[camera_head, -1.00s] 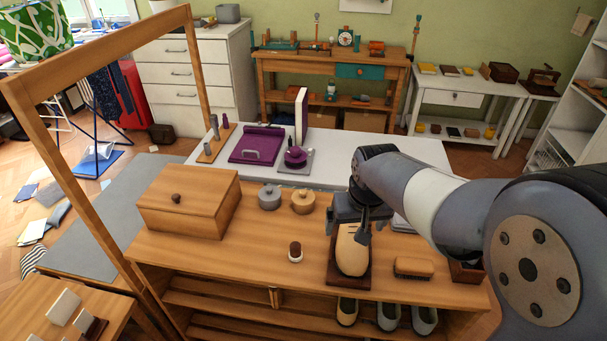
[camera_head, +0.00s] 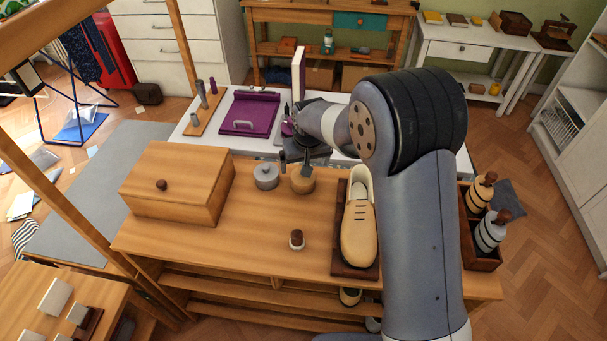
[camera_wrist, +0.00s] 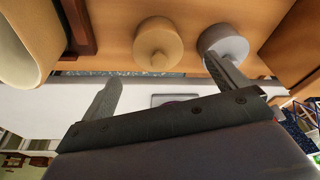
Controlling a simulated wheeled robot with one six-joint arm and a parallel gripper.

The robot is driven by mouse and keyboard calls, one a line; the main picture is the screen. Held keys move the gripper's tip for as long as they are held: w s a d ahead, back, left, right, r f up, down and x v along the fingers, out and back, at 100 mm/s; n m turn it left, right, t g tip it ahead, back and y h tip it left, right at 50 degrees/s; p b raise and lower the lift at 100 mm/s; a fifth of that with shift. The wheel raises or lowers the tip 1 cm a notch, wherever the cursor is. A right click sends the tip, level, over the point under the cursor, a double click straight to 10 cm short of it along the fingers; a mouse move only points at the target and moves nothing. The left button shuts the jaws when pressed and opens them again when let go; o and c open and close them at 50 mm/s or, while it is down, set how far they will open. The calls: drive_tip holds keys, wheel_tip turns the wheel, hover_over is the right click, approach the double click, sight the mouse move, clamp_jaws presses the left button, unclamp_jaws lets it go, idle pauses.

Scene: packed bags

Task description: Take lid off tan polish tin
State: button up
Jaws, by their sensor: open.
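The tan polish tin (camera_head: 303,184) stands on the wooden bench top, with its round knobbed lid on. It also shows in the wrist view (camera_wrist: 157,38), at the top middle, beyond and between the two fingertips. My gripper (camera_head: 296,164) is open and empty, with its fingers just above and behind the tan tin; no contact is visible. In the wrist view the right finger (camera_wrist: 222,72) overlaps the front of the grey tin, and the left finger (camera_wrist: 104,97) is clear. One finger partly hides the tan tin in the head view.
The grey tin (camera_head: 266,177) stands close left of the tan one.

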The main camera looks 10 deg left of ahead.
drive_tip(key=shift+p+x, duration=0.6)
drive_tip(key=shift+x, duration=1.9)
drive_tip(key=shift+d, duration=0.1)
drive_tip(key=shift+c, duration=0.5)
drive_tip(key=c, duration=1)
drive_tip(key=shift+o, duration=0.2)
